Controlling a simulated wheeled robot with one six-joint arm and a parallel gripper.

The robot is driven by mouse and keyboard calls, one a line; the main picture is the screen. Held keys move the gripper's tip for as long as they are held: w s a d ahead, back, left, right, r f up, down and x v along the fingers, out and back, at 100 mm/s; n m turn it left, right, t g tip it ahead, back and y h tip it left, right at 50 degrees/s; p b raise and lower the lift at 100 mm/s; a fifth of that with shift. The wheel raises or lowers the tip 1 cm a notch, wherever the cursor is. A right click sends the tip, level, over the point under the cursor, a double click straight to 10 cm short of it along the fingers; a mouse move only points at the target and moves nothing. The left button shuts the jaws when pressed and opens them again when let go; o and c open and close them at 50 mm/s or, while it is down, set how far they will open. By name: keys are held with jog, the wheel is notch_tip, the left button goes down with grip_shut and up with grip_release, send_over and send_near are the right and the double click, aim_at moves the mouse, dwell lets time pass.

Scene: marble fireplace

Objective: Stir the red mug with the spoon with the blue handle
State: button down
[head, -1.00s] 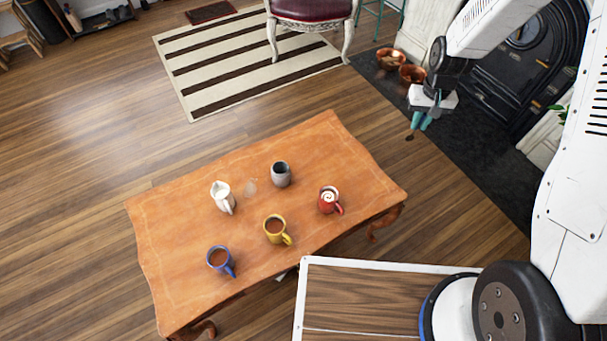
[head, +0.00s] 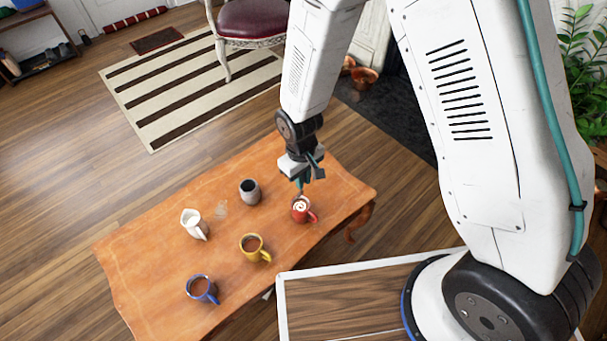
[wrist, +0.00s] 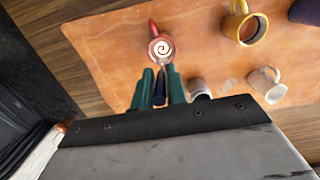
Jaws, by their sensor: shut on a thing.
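The red mug (head: 308,216) stands upright near the table's right end, with a pale swirl on its drink. In the wrist view the mug (wrist: 153,30) is just beyond my fingertips. My gripper (head: 301,182) is above the mug, its teal fingers pointing down. It is shut on the spoon, whose dark blue handle (wrist: 160,88) shows between the fingers. The spoon's lower end is hard to make out, and I cannot tell whether it is inside the mug.
On the wooden table (head: 150,255) stand a yellow mug (head: 250,247), a blue mug (head: 199,289), a grey cup (head: 250,193) and a white pitcher (head: 193,222). A faint clear object (head: 221,209) is near the pitcher. The table's left end is clear.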

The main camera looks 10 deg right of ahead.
notch_tip(320, 180, down, 12)
dwell(1.1)
jog(key=shift+r, duration=0.1)
jog(key=shift+s+d, duration=0.1)
dwell(0.3)
dwell(1.5)
dwell(0.4)
